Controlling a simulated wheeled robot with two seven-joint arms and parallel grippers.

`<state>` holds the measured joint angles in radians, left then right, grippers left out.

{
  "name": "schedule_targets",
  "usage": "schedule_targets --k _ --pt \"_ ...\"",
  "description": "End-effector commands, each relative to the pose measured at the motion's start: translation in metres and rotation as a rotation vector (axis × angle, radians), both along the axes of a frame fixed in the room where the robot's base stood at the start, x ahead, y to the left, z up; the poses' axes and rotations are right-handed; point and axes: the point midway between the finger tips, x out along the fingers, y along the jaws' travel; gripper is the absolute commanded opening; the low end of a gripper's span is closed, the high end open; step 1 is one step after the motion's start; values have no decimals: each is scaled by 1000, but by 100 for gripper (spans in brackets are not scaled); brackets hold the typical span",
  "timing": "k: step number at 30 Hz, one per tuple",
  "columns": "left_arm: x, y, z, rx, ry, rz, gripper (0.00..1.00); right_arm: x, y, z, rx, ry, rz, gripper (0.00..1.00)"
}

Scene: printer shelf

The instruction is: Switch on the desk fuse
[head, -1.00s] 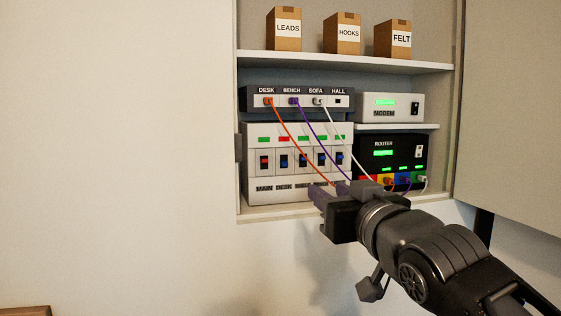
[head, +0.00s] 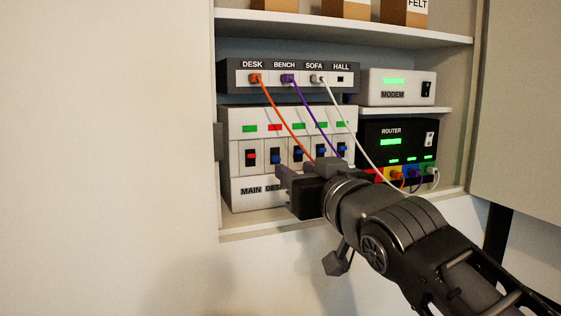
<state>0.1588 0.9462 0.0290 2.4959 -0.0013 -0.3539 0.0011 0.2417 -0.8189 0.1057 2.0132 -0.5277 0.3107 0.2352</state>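The white fuse box (head: 237,187) stands on the lower left shelf of the cabinet. The desk fuse (head: 276,158) is the second switch from the left, above the label DESK. Its blue toggle appears low in its slot, and the lamp above it (head: 275,127) is red. The other lamps in the row are green. My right gripper (head: 285,173) is in front of the box, just below and right of the desk fuse, and its arm hides the lower right of the box. Its finger gap is unclear, and I cannot tell whether it touches the box. My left gripper is not in view.
The main fuse (head: 250,158), with a red toggle, is beside the desk fuse. Orange (head: 284,117) and purple (head: 306,115) cables hang across the box front. The router (head: 391,145) and modem (head: 397,87) are to the right. Free room lies left of the cabinet.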

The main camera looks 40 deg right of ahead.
Motion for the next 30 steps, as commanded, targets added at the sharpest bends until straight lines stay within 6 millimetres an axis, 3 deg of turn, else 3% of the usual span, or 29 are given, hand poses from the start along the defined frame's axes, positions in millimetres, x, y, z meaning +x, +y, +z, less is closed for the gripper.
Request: schedule_targets --k 18,27,30 --pt "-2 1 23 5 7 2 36 69 -25 1 1 2 -2 36" --pt "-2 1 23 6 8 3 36 72 -26 0 1 -1 -2 36" --pt "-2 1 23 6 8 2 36 72 -26 0 1 -1 -2 30"
